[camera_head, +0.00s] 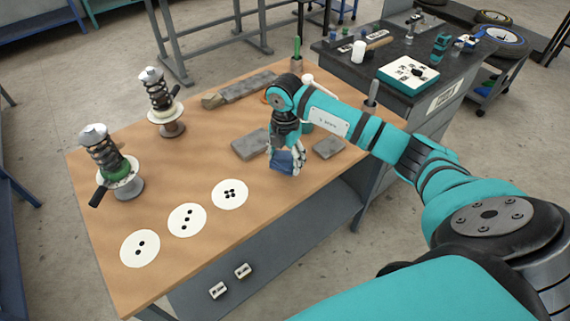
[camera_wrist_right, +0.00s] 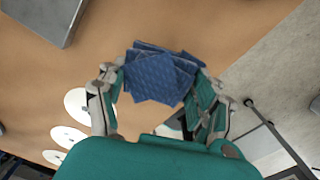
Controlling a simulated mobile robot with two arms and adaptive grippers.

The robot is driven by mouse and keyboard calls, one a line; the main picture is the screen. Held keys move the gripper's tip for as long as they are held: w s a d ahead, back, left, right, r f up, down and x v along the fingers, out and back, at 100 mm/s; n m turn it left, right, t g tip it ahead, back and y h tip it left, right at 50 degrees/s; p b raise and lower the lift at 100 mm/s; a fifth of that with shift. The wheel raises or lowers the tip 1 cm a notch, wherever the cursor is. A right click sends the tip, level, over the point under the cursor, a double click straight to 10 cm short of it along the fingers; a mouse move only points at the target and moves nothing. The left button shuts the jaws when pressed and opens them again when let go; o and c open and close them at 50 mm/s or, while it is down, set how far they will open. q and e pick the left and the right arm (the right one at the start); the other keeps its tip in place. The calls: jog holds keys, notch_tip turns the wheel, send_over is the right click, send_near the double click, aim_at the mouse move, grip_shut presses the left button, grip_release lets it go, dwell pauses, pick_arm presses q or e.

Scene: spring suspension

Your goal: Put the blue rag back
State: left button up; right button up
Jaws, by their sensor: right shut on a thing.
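The blue rag (camera_head: 286,161) is a folded, crumpled dark blue cloth. My right gripper (camera_head: 288,158) is shut on it at the front right part of the wooden workbench (camera_head: 160,215). In the right wrist view the rag (camera_wrist_right: 160,76) sits between the two fingertips of the right gripper (camera_wrist_right: 158,85) and sticks out beyond them. I cannot tell whether the rag touches the bench top. My left gripper is not in view.
A grey flat block (camera_head: 250,145) lies left of my right gripper, and a smaller grey plate (camera_head: 328,147) lies right of it. White discs with dots (camera_head: 187,219) and two spring assemblies (camera_head: 160,97) stand left. A dark bench (camera_head: 440,80) stands behind right.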

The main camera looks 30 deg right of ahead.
aim_at(285, 166)
jog(key=shift+f+p, duration=0.5)
jog(key=shift+f, duration=1.1)
jog(key=shift+w+f, duration=0.1)
jog(key=shift+f, duration=0.1)
jog(key=shift+f, duration=0.1)
jog(key=o, duration=1.2)
jog(key=shift+c, duration=0.2)
jog(key=shift+r, duration=0.55)
notch_tip(285, 166, up, 11)
jog(key=shift+r+b, duration=0.15)
jog(key=shift+b, duration=0.9)
